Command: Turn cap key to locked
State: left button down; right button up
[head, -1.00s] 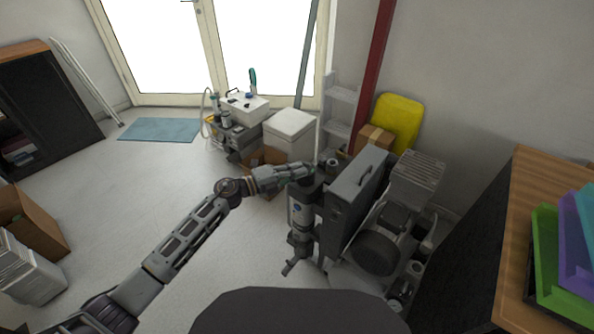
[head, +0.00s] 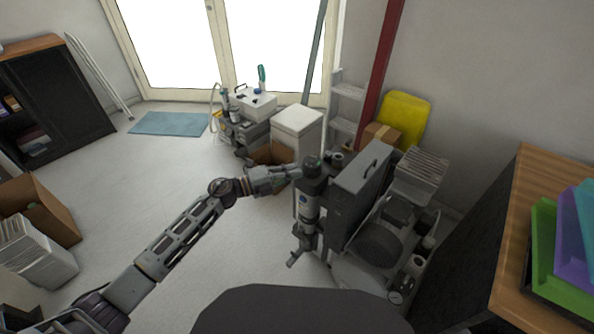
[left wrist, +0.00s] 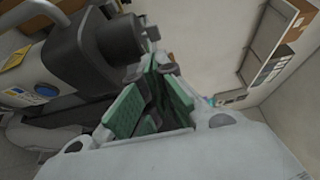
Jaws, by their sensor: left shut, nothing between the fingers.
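The dark cap (head: 312,168) sits on top of an upright grey cylinder (head: 307,205) of the compressor unit. In the left wrist view the cap (left wrist: 105,42) is a dark round end on the pale cylinder body (left wrist: 35,75). A small dark protrusion (left wrist: 150,34) on the cap's face may be the key; its turn position cannot be told. My left gripper (head: 298,172) is just left of the cap in the head view. In the left wrist view its green-padded fingers (left wrist: 156,62) are shut and empty, close beside the cap. My right gripper is not in view.
A grey box-like housing (head: 361,180) and a dark round motor (head: 378,246) stand right of the cylinder. A white cabinet (head: 297,133) and a cardboard box (head: 268,154) lie behind my left gripper. The floor (head: 150,180) to the left is open.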

pick_arm(q)
jog(key=v, duration=0.8)
jog(key=shift+w, duration=0.3)
